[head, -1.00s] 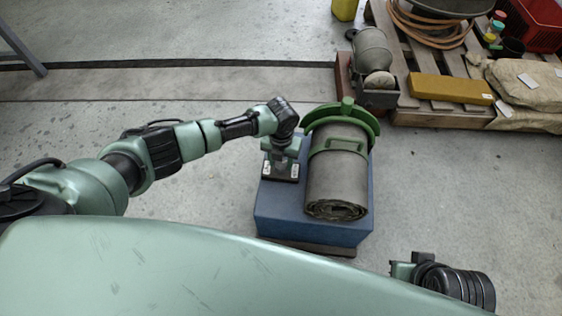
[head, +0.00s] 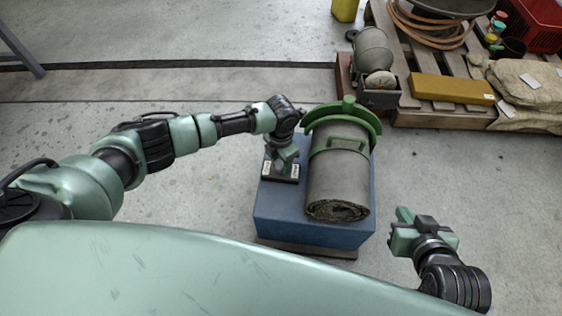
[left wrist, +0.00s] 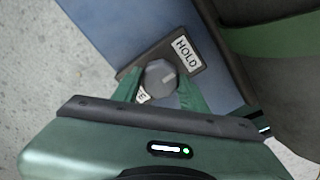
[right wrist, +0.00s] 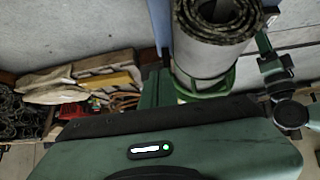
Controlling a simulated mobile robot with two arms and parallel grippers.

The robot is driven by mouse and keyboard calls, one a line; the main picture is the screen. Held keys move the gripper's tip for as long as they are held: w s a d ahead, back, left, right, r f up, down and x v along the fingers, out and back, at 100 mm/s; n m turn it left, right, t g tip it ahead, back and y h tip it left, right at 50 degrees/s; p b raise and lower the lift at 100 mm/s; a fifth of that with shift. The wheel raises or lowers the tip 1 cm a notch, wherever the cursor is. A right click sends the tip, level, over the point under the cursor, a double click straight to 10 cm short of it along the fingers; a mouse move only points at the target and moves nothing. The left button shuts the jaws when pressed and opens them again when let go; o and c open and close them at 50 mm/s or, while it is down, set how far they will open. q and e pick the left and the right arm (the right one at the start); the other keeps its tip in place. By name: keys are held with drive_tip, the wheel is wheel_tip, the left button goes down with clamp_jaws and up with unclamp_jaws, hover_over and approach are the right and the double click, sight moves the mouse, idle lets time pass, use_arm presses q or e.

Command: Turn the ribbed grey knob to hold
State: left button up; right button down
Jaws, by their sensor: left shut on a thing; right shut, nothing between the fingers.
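The ribbed grey knob (left wrist: 160,77) sits on a dark plate (left wrist: 206,64) in the left wrist view. A white HOLD label (left wrist: 186,52) is at one end of the plate. A second label (left wrist: 143,97) is partly hidden by a finger. A short pale mark on the knob points roughly to the HOLD side; I cannot tell whether it lines up exactly. My left gripper (head: 281,162) is shut on the knob, with its fingers on either side of it. My right gripper (head: 404,218) is shut and empty, off to the right of the blue box.
The plate is on a blue box (head: 310,230), beside a grey sheet roll (head: 338,180) with a green strap and handle. The roll stands close to my left gripper. A pallet (head: 450,116) with sacks and a yellow box is at the back right.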

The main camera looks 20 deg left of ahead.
sight(281, 164)
drive_tip(key=shift+w+r, duration=0.1)
idle(0.3)
use_arm(q)
drive_tip(key=o, duration=1.4)
drive_tip(key=shift+c, duration=0.2)
drive_tip(key=shift+r, duration=0.1)
wheel_tip(281, 164, up, 6)
drive_tip(key=shift+r+p, duration=0.2)
drive_tip(key=shift+p, duration=0.95)
drive_tip(key=shift+r, duration=0.6)
use_arm(e)
drive_tip(key=s+d+f+g, duration=0.1)
drive_tip(key=s+f+g, duration=0.1)
drive_tip(key=s, duration=0.3)
drive_tip(key=s+d+f+g+h, duration=0.1)
drive_tip(key=s+d+g, duration=0.1)
drive_tip(key=s, duration=0.3)
drive_tip(key=shift+s+d+f+g, duration=0.15)
drive_tip(key=shift+s+f+g, duration=0.2)
drive_tip(key=shift+g, duration=0.45)
use_arm(q)
drive_tip(key=shift+s, duration=0.1)
use_arm(e)
drive_tip(key=shift+f, duration=0.1)
